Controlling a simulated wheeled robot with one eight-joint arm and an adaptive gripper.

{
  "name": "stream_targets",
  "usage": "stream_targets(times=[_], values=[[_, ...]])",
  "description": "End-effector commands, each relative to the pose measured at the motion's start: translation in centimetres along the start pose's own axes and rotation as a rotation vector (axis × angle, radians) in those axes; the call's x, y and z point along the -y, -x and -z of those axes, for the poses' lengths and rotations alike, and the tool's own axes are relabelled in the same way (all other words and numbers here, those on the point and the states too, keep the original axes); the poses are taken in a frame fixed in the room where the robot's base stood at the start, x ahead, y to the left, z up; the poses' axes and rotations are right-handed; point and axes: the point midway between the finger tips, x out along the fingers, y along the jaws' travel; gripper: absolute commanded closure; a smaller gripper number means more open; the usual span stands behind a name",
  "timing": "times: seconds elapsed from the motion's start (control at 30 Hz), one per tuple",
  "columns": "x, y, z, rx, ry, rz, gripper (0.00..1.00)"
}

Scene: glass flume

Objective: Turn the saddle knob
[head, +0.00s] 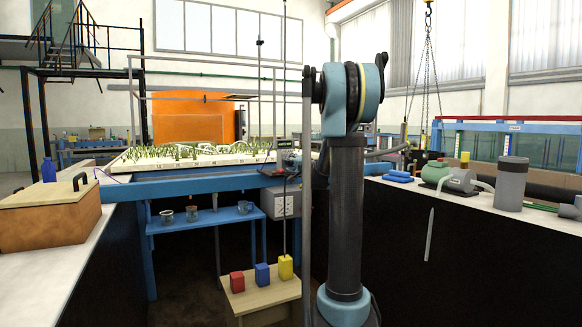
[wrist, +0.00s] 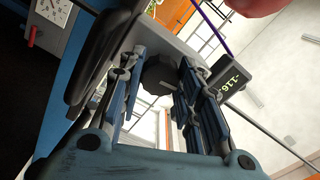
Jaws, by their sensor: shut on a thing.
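In the wrist view, the dark faceted saddle knob (wrist: 160,76) sits between the two fingers of my gripper (wrist: 157,70). The gripper is shut on it, one blue-grey finger on each side. The knob is in front of a grey plate of the saddle (wrist: 188,50). In the head view, the small dark display (head: 285,143) shows left of my arm column. My gripper and the knob cannot be made out there; my arm hides part of that area.
The white flume bed with green stalks (head: 195,155) lies behind the blue beam (head: 200,185). A wooden box (head: 50,213) stands on the left bench. A pump (head: 462,181) and grey cylinder (head: 511,184) stand on the right bench. Red, blue and yellow blocks (head: 286,267) stand low in front.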

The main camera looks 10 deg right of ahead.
Motion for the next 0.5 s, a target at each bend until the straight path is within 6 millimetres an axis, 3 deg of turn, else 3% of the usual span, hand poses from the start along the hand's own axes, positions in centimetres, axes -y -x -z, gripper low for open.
stream_targets(times=[0.03, 0.07, 0.1, 0.5], values=[[-0.15, 0.09, 0.04, -0.002, 0.002, -0.002, 0.92], [-0.15, 0.09, 0.04, -0.002, 0.002, -0.002, 0.66], [-0.15, 0.09, 0.05, -0.002, 0.002, -0.002, 0.59], [-0.07, 0.43, 0.06, -0.002, 0.001, -0.001, 0.59]])
